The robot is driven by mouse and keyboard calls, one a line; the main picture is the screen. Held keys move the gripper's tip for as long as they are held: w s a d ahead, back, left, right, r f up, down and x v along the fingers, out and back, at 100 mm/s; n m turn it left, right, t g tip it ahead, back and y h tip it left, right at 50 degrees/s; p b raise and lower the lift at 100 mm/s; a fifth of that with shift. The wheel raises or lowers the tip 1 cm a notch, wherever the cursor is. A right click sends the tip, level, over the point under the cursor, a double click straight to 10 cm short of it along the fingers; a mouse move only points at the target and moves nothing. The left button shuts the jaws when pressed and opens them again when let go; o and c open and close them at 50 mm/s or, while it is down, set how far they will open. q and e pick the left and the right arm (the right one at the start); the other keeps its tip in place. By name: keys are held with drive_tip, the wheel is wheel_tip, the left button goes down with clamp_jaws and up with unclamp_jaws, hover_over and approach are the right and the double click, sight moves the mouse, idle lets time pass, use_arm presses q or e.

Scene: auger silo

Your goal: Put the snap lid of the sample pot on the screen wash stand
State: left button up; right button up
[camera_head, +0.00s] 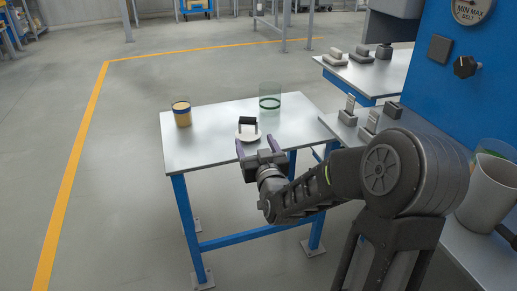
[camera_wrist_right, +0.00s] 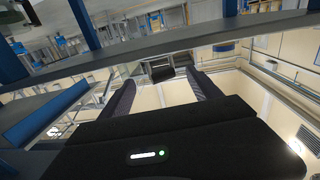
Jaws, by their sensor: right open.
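A small white round piece with a raised black handle (camera_head: 247,128) lies on the grey table (camera_head: 205,145); it looks like the snap lid. My right gripper (camera_head: 259,146) is at the table's front edge, just in front of this piece, open. In the right wrist view the two fingers (camera_wrist_right: 163,92) are spread, with a dark block (camera_wrist_right: 162,73) beyond them that may be the handle. A clear jar with yellow-brown contents (camera_head: 182,113) stands on the table's left side. I cannot tell which thing is the screen wash stand. My left gripper is out of view.
A clear cylinder with a dark green band (camera_head: 270,101) stands at the table's back right. A second bench (camera_head: 365,77) holds small grey blocks. A blue panel (camera_head: 457,90) and a grey pitcher (camera_head: 487,194) are at the right. The table's front left is clear.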

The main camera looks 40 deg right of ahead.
drive_tip(key=v, duration=0.4)
idle(0.8)
drive_tip(key=s+a+f+n+g+y, duration=0.1)
drive_tip(key=a+f+g+y, duration=0.15)
drive_tip(key=a+f, duration=0.6)
drive_tip(key=s+a+f+g+y, duration=0.1)
drive_tip(key=a+f+g+y, duration=0.3)
drive_tip(key=f, duration=0.7)
drive_tip(key=s+a+f+n+g+y, duration=0.1)
drive_tip(key=a+f+y, duration=0.1)
drive_tip(key=a+f, duration=0.6)
drive_tip(key=s+a+f+g+y, duration=0.1)
drive_tip(key=s+a+f+g, duration=0.2)
drive_tip(key=s+a+f, duration=0.3)
drive_tip(key=s+a+f+g+y, duration=0.1)
drive_tip(key=s+a+f+g, duration=0.3)
drive_tip(key=s+a+f, duration=0.3)
drive_tip(key=s+f, duration=0.1)
drive_tip(key=s, duration=0.4)
drive_tip(key=shift+f+n+y, duration=0.3)
drive_tip(key=shift+y, duration=0.05)
